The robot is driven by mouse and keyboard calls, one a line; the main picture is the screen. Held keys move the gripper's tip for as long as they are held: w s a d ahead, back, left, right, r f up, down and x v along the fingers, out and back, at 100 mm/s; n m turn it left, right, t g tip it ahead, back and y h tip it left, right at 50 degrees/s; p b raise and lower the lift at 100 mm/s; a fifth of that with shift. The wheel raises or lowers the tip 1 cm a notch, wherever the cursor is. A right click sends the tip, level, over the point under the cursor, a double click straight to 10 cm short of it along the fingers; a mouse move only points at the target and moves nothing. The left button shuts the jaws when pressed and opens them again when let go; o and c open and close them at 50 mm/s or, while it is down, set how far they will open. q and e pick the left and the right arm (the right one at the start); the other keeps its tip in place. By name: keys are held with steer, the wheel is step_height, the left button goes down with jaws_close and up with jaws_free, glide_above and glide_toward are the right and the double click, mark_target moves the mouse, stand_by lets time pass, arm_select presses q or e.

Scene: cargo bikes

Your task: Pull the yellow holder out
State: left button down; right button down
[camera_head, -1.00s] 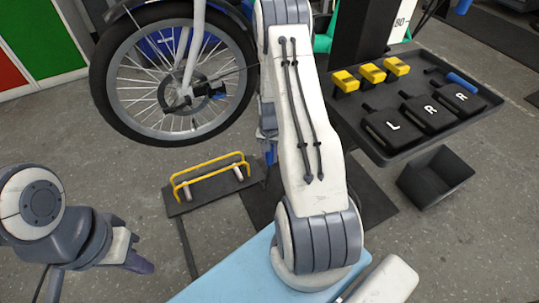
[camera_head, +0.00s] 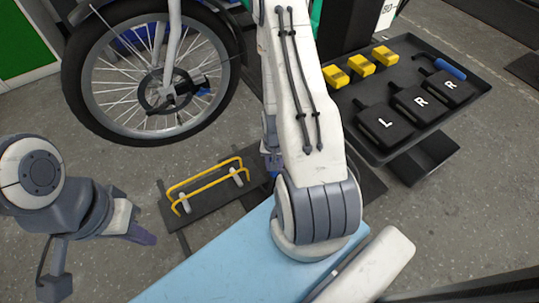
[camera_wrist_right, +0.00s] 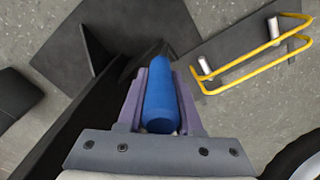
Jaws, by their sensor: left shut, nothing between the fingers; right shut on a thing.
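A yellow tubular holder (camera_head: 208,182) stands on a dark floor plate, below and right of the bike wheel in the head view; it also shows at upper right in the right wrist view (camera_wrist_right: 258,58). My right gripper (camera_wrist_right: 168,78) is shut on a blue handle (camera_wrist_right: 160,98), to the left of the yellow holder in the wrist view and apart from it. In the head view my right arm mostly hides that gripper. My left gripper (camera_head: 142,234) is shut and empty over the floor, lower left of the holder.
A bike wheel (camera_head: 100,95) is at upper left. A black tray (camera_head: 365,140) at right holds yellow blocks (camera_head: 360,65), black lettered pieces (camera_head: 412,102) and a blue-handled tool (camera_head: 450,68). A dark bin (camera_head: 425,160) is beneath it.

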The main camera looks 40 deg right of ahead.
arm_select(q)
steer(key=shift+a, duration=0.2)
arm_select(e)
steer(key=shift+s+a, duration=0.35)
steer(key=shift+a, duration=0.05)
steer(key=c, duration=0.6)
jaws_free()
steer(key=shift+r, duration=0.1)
arm_select(q)
steer(key=shift+a, duration=0.1)
arm_select(e)
steer(key=shift+d, duration=0.15)
arm_select(q)
steer(key=shift+r, duration=0.1)
arm_select(e)
steer(key=shift+r, duration=0.25)
step_height(320, 180, up, 7)
steer(key=p, duration=0.7)
arm_select(q)
step_height(320, 180, up, 7)
steer(key=shift+r, duration=0.15)
